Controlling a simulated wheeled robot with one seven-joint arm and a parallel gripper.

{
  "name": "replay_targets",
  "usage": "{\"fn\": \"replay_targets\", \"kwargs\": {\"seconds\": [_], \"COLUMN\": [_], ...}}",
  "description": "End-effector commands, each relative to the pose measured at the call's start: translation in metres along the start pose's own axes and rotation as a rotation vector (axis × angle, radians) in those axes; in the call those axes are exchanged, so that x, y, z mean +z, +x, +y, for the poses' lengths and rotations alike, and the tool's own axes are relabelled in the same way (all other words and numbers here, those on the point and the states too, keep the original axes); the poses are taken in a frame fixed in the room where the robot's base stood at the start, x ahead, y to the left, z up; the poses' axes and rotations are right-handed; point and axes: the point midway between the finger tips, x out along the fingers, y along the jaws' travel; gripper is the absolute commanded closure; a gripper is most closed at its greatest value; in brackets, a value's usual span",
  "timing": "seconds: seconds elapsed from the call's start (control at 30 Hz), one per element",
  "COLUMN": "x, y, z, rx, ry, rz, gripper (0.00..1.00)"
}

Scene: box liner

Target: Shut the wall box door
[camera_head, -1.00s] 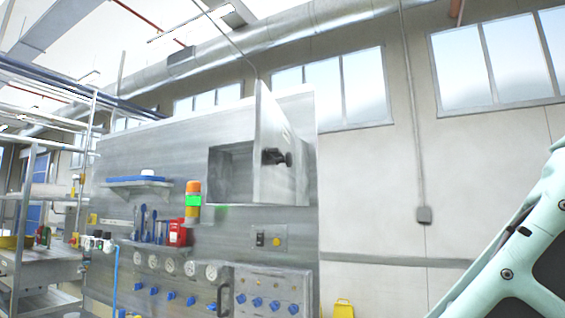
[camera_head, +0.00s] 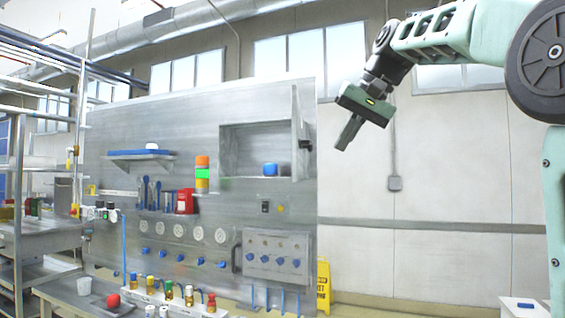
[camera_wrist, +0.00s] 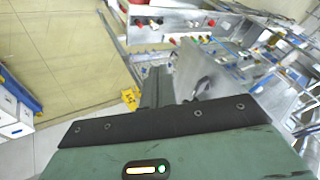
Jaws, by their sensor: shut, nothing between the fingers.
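The wall box (camera_head: 230,132) is a square grey recess in the upright metal panel. Its door (camera_head: 296,120) stands open at the right side of the opening and appears nearly edge-on. A dark handle (camera_head: 305,145) sticks out from the door to the right. A blue item (camera_head: 270,169) lies inside the box. My gripper (camera_head: 345,141) is shut and empty, to the right of the door, with a visible gap from it in the picture. In the wrist view the shut fingers (camera_wrist: 158,88) are beside the grey door panel (camera_wrist: 193,68) and its handle (camera_wrist: 203,87).
Below the box are a button plate (camera_head: 265,207), several gauges and blue knobs. A signal light (camera_head: 202,172) and a blue-topped shelf (camera_head: 140,154) are to the left. A yellow floor sign (camera_head: 323,285) stands at the panel's right foot. The wall right of the panel is mostly bare.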

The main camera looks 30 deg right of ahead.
Motion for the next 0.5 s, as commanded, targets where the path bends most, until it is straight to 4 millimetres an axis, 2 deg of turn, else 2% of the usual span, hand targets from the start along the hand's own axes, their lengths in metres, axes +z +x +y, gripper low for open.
{"fn": "replay_targets", "kwargs": {"seconds": [0.07,0.17,0.37,0.5], "x": [-0.007,-0.009,-0.009,-0.01], "y": [-0.016,-0.018,0.008,0.037], "z": [0.006,0.008,0.007,0.007], "rx": [0.005,0.005,0.005,0.005], "ry": [0.018,0.025,0.024,0.024], "rz": [0.024,0.03,0.027,0.026], "gripper": [1.0,1.0,1.0,1.0]}}
